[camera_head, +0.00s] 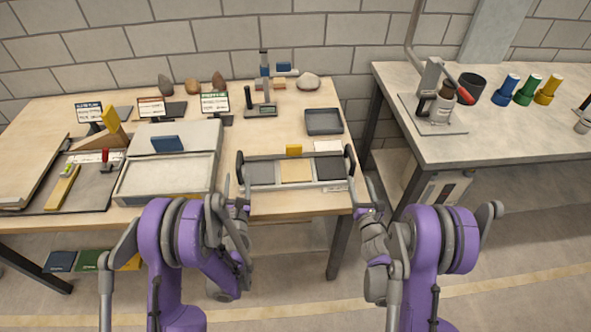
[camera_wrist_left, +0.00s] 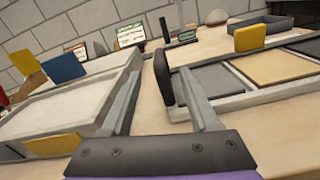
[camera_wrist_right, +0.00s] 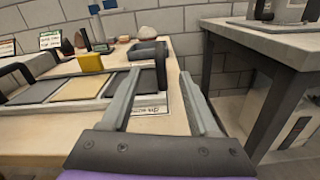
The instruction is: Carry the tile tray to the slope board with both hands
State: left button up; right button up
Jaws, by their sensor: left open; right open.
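The tile tray (camera_head: 290,187) lies flat near the table's front edge and holds dark grey, sand-coloured and black tiles. It has a black left handle (camera_wrist_left: 163,76) and a black right handle (camera_wrist_right: 160,66). My left gripper (camera_head: 237,184) is open and empty just in front of the left handle, which shows between its fingers in the left wrist view. My right gripper (camera_head: 366,190) is open and empty by the tray's right end, with the right handle beyond its fingers. Contact with either handle is not visible. I cannot tell which thing is the slope board.
A pale shallow sandbed (camera_head: 126,187) with a blue block (camera_head: 167,144) stands left of the tray. A yellow block (camera_head: 293,150) stands at the tray's back edge. A dark square dish (camera_head: 323,121) lies behind it. A gap separates a second table (camera_head: 470,145) at right.

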aim_at(240, 155)
pick_arm(q)
jog(key=w, duration=0.7)
jog(key=w+a, duration=0.1)
jog(key=w, duration=0.2)
jog(key=shift+w+a, duration=0.1)
jog(key=shift+w, duration=0.25)
pick_arm(e)
jog(key=w, duration=0.7)
jog(key=w+a, duration=0.1)
jog(key=w, duration=0.2)
jog(key=shift+w+a, duration=0.1)
jog(key=shift+w, duration=0.25)
pick_arm(q)
grip_shut()
pick_arm(e)
grip_shut()
pick_arm(q)
jog(key=shift+r, duration=0.1)
pick_arm(e)
jog(key=shift+r, duration=0.1)
